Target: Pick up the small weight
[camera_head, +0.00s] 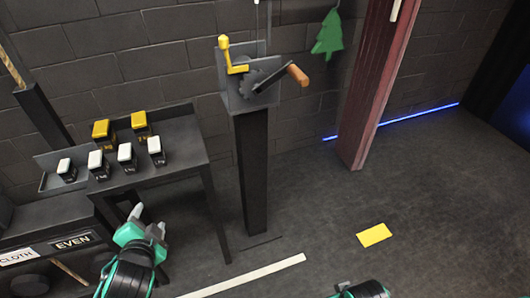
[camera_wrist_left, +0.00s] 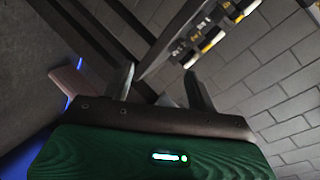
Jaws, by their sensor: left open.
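Dark blocks that look like weights stand on the dark side table (camera_head: 178,140) at the left. Several have white tops, among them one at the left end (camera_head: 66,170) and one at the right end (camera_head: 155,151). Two larger ones with yellow tops (camera_head: 103,132) (camera_head: 140,126) stand behind. Their labels are too small to read. The wrist view shows the blocks (camera_wrist_left: 206,41) past the fingers. My left gripper (camera_head: 148,222) is open and empty, in front of and below the table, apart from the blocks. A bit of my right arm shows at the bottom edge; its jaws are unclear.
Signs "CLOTH" (camera_head: 17,257) and "EVEN" (camera_head: 73,242) are at lower left. A reddish beam (camera_head: 372,90) stands farther right. The floor around the yellow patch (camera_head: 374,235) is clear.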

